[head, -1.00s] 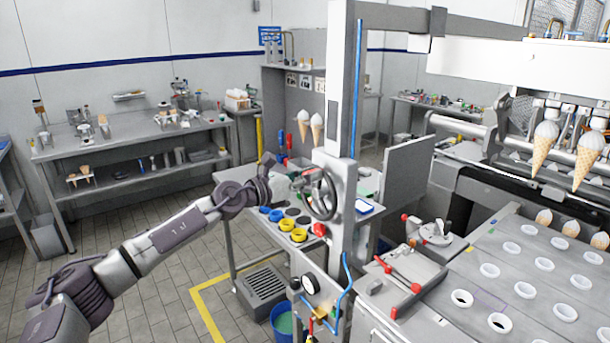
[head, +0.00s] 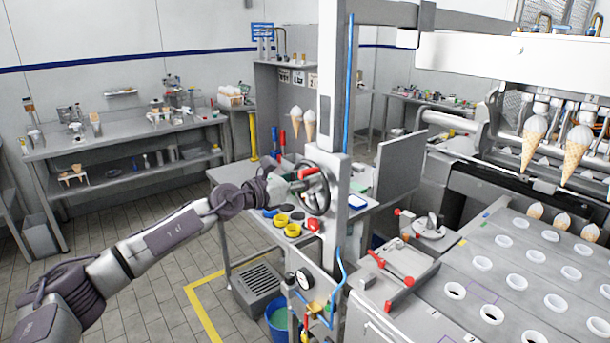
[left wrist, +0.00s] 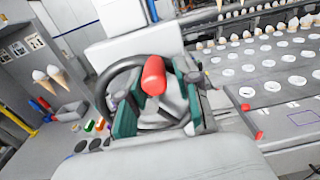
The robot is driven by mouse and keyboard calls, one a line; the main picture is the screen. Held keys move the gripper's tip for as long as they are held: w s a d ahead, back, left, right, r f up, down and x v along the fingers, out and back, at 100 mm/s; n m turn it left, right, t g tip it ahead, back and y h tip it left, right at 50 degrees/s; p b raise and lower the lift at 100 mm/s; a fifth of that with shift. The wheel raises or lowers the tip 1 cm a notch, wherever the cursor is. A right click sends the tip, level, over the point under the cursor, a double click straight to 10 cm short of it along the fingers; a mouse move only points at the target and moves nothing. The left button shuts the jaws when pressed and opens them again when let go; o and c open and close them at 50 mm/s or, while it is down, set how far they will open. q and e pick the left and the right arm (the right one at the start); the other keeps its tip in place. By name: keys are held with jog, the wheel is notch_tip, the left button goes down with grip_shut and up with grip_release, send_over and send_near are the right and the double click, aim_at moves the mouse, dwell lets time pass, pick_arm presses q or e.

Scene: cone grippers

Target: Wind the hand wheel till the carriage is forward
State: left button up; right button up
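The dark hand wheel (head: 322,197) is mounted on the side of the grey upright column, with a red handle (head: 307,172) at its upper rim. In the left wrist view, the wheel (left wrist: 103,88) lies just ahead and its red handle (left wrist: 153,76) stands up between my fingers. My left gripper (head: 293,178) is at the wheel's left side by the handle. In the left wrist view, its green-padded fingers (left wrist: 158,98) are apart, with gaps showing beside the handle. A white beam (head: 465,62) with hanging cones is at the right; I cannot tell which part is the carriage. My right gripper is out of view.
A small table (head: 235,172) with yellow and blue rings stands behind my left gripper. A machine deck (head: 485,235) with several white-rimmed holes and a red-handled clamp (head: 392,268) lies right of the column. A blue bucket (head: 277,318) is on the floor below.

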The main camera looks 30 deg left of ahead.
pick_arm(q)
jog(key=shift+o, duration=0.8)
jog(key=shift+r, duration=0.25)
jog(key=shift+a, duration=0.1)
jog(key=shift+s+a, duration=0.1)
jog(key=v, duration=1.1)
jog(key=shift+s, duration=0.4)
jog(key=shift+f, duration=0.1)
